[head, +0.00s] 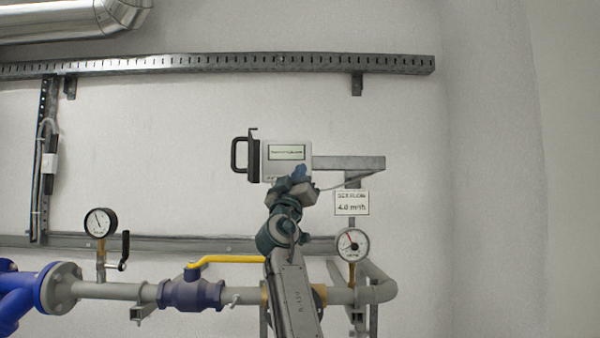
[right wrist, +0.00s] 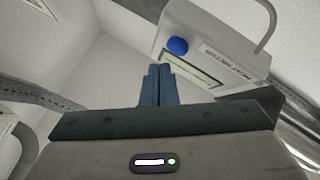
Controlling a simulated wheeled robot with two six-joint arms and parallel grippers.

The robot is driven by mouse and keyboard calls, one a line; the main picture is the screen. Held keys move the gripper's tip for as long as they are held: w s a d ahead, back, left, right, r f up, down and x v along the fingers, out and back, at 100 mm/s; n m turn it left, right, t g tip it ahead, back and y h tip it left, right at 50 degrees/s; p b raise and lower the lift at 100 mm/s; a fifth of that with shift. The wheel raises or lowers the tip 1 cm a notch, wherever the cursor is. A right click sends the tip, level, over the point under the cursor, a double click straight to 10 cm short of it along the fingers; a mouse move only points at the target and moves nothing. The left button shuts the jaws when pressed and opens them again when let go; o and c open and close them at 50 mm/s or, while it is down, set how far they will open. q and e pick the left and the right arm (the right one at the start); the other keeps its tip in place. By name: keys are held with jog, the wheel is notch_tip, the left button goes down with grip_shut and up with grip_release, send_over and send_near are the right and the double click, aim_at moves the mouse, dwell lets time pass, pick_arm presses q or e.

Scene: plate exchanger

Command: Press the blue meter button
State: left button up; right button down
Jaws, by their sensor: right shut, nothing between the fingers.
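My right gripper (head: 299,171) is in front of the meter's lower right part and hides the button in the head view. In the right wrist view its blue fingers (right wrist: 158,70) are shut and empty, just below and left of the button. I cannot tell whether they touch the meter. My left gripper is not in view.
A grey bracket (head: 350,163) extends right of the meter. Another gauge (head: 100,222) is at the left. A slotted rail (head: 220,65) crosses the wall above.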

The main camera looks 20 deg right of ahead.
jog(key=s, duration=0.2)
jog(key=s+a, duration=0.1)
jog(key=s, duration=0.1)
jog(key=shift+s+a+b, duration=0.15)
jog(key=shift+s+b, duration=0.05)
jog(key=shift+b, duration=0.1)
jog(key=shift+r, duration=0.1)
